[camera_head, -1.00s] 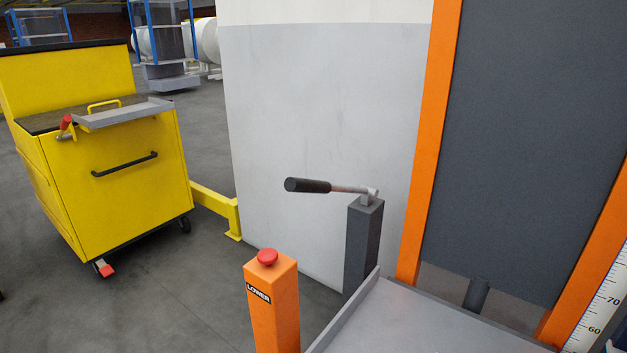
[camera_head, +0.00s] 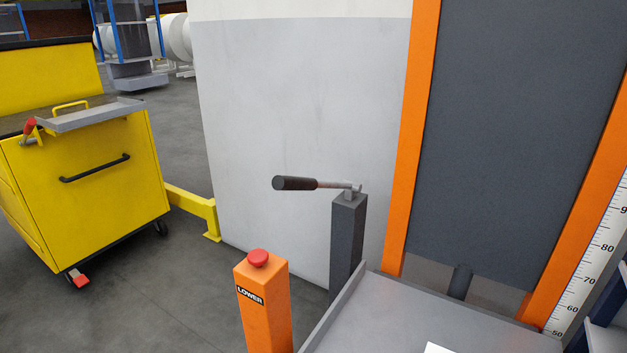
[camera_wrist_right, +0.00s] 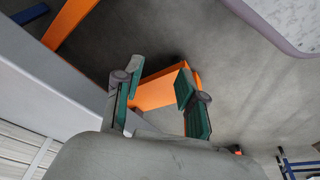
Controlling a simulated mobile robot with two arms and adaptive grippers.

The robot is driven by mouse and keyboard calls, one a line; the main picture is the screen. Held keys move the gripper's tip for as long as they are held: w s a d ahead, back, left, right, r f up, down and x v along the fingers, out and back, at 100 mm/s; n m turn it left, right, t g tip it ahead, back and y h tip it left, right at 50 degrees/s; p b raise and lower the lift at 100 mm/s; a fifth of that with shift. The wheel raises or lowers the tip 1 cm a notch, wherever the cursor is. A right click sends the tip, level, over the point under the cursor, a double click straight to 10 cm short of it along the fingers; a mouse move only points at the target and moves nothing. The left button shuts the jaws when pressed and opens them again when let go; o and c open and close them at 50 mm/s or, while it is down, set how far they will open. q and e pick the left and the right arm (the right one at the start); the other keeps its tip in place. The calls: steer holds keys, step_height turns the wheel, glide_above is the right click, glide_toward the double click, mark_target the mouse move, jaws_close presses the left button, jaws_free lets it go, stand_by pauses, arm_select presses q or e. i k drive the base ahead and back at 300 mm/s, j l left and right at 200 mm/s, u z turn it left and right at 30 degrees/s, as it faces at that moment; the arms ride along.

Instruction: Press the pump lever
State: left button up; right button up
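The pump lever (camera_head: 294,183) has a dark grip on a thin metal rod and lies nearly level, pointing left, in the head view. It is mounted on top of a dark grey post (camera_head: 346,240) beside the lift platform (camera_head: 390,318). No gripper is near the lever in the head view. My right gripper (camera_wrist_right: 158,75) shows in the right wrist view with its two green-padded fingers apart and nothing between them. An orange post (camera_wrist_right: 153,91) shows behind the fingers there. My left gripper is in neither view.
An orange post (camera_head: 264,310) with a red button (camera_head: 258,258) and a LOWER label stands in front of the lever. A yellow cart (camera_head: 90,185) stands at left. Orange uprights (camera_head: 414,120) frame a dark panel (camera_head: 515,130), with a scale (camera_head: 590,270) at right. Floor between cart and post is clear.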

mark_target(280, 182)
steer(key=z, duration=1.7)
steer(key=k+j, duration=0.1)
steer(key=j, duration=0.35)
steer(key=k+j+u, duration=0.15)
steer(key=j, duration=0.75)
steer(key=j+u, duration=0.1)
steer(key=j, duration=0.4)
steer(key=i+l, duration=0.15)
steer(key=l, duration=0.15)
steer(key=i+l, duration=0.15)
steer(key=l, duration=0.2)
